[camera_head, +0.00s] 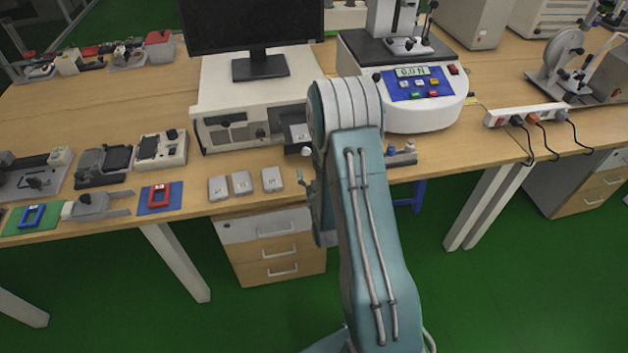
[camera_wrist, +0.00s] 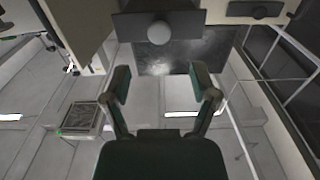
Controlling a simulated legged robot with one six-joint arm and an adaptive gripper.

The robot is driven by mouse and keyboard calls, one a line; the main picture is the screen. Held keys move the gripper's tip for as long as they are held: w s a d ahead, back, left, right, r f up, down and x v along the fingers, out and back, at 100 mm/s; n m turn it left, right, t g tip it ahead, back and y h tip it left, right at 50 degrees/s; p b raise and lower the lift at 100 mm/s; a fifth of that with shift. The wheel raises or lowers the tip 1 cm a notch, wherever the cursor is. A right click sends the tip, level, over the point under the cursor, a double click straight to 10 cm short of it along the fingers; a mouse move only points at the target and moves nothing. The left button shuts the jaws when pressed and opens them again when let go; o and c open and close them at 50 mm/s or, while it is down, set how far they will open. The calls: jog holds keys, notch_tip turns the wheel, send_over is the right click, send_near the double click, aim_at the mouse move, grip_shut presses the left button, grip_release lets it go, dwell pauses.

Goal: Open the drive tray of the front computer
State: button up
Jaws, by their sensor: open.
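The front computer (camera_head: 225,95) is a low, pale case under the monitor. Its front has dark slots and a small knob. At its right end, a dark-edged bay (camera_head: 284,118) holds a light grey block, partly hidden by my arm; how far its tray stands out is unclear. A pale round knob (camera_head: 307,151) shows just below, beside my arm. In the wrist view, a round knob (camera_wrist: 159,33) sits on a dark front piece, beyond my gripper (camera_wrist: 160,80). The gripper's fingers are wide apart and empty, with a gap to the knob. In the head view, my arm mostly hides the gripper.
A monitor (camera_head: 250,22) stands on the computer. Several small grey blocks (camera_head: 242,183) lie near the desk's front edge. A white test instrument (camera_head: 405,95) stands to the right, and small fixtures and devices fill the left. A drawer cabinet (camera_head: 270,250) is under the desk.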

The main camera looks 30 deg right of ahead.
jog(key=v, duration=0.4)
jog(key=shift+w, duration=0.1)
dwell(0.3)
jog(key=a+r+n+g+y, duration=0.25)
jog(key=a+r+g, duration=0.35)
jog(key=r, duration=0.9)
jog(key=s+a+r+g, duration=0.2)
jog(key=s+r, duration=0.1)
jog(key=s, duration=0.5)
jog(key=s+a+r+g+y, duration=0.1)
jog(key=s+a+r+g, duration=0.1)
jog(key=s, duration=0.5)
jog(key=s+a+r+g+y, duration=0.1)
jog(key=s+a+r, duration=0.3)
jog(key=s, duration=0.4)
jog(key=shift+s+n+g, duration=0.3)
jog(key=shift+n+g, duration=0.05)
jog(key=shift+g, duration=0.05)
